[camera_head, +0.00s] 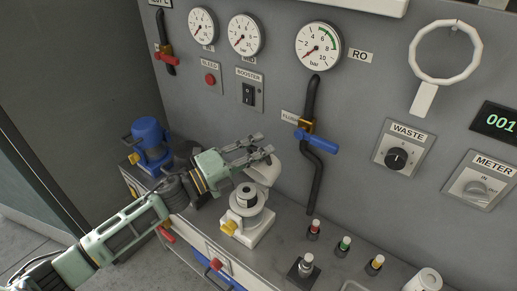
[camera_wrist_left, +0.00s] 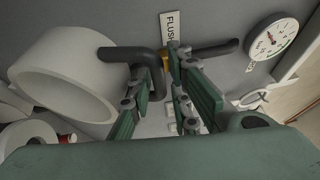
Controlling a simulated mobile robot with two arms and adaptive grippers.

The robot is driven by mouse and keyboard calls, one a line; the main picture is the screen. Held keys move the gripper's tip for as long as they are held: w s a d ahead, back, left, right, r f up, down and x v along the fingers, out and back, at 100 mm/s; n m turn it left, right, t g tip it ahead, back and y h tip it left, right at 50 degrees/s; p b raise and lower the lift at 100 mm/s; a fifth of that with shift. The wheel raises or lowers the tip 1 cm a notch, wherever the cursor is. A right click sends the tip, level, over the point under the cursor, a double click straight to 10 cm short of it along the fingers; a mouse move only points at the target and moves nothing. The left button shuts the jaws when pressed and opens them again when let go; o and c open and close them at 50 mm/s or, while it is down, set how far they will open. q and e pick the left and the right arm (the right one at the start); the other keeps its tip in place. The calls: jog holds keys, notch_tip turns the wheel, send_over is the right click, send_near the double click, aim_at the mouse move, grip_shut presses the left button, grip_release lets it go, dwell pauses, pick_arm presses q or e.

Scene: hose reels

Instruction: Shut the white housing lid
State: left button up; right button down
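The white housing (camera_head: 246,216) stands on the grey bench, with a yellow part low on its front left. Its white lid (camera_head: 266,172) is raised and tilted up at the back of the housing, partly covered by my left gripper. In the left wrist view the lid appears as a large hollow white cup (camera_wrist_left: 52,75) at the left, with a round white rim (camera_wrist_left: 25,138), probably the housing, below it. My left gripper (camera_head: 266,146) is open and empty just above the lid; its two fingers (camera_wrist_left: 163,85) stand apart beside the cup. My right gripper is not in view.
A blue-topped housing (camera_head: 150,140) stands to the left. A black pipe with a blue valve handle (camera_head: 318,142) runs down the wall behind. Several indicator buttons (camera_head: 344,244) and a white cylinder (camera_head: 427,280) are on the bench to the right.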

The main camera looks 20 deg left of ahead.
pick_arm(q)
grip_shut()
jog(key=shift+f, duration=0.1)
dwell(0.3)
